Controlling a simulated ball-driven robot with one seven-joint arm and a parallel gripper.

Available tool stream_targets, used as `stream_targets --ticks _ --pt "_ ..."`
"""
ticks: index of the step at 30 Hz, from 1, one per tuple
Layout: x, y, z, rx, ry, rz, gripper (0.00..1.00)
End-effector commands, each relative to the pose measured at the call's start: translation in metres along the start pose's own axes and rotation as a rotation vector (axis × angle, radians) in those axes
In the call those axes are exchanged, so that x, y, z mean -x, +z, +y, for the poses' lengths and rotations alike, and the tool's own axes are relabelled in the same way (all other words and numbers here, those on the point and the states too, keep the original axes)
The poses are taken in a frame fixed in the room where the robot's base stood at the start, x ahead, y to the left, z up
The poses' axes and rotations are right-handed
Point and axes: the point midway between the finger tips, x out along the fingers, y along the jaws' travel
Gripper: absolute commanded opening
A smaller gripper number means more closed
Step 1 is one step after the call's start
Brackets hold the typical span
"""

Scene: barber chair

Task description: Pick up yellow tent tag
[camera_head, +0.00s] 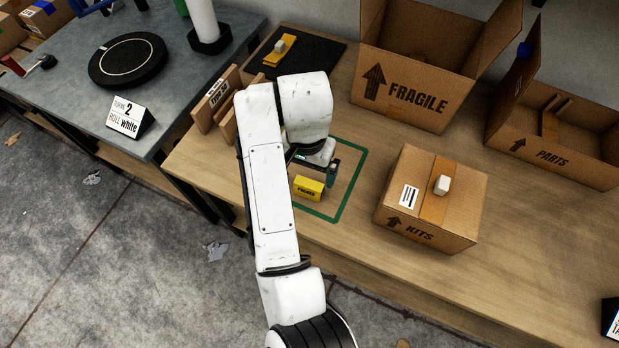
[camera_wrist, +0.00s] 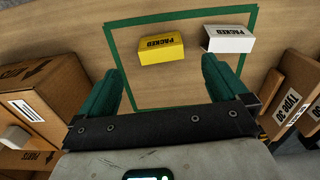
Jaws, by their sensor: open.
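The yellow tent tag (camera_head: 308,188), marked PACKED, stands on the wooden table inside a green taped outline. In the wrist view the yellow tag (camera_wrist: 161,48) lies beyond the fingertips, between their lines. My gripper (camera_head: 318,162) is open and empty above the table, just behind the yellow tag in the head view. Its two green fingers (camera_wrist: 167,72) show apart in the wrist view, with the tag not between them. A white PACKED tent tag (camera_wrist: 229,39) stands to the right of the yellow one there. My arm hides part of the outlined area in the head view.
The closed KITS box (camera_head: 460,205) stands right of the green outline (camera_head: 352,190). An open FRAGILE box (camera_head: 405,90) and a PARTS box (camera_head: 560,150) stand farther back. Wooden slats (camera_head: 212,105) stand to the left. Bare tabletop lies between the outline and the KITS box.

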Motion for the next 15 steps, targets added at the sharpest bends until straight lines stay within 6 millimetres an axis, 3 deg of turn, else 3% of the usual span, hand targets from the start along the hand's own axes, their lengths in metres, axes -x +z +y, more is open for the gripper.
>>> stream_targets --ticks 4,15 --pt "-0.024 0.000 0.000 0.000 0.001 -0.002 1.00" --pt "-0.059 -0.002 0.000 0.000 0.001 -0.003 1.00"
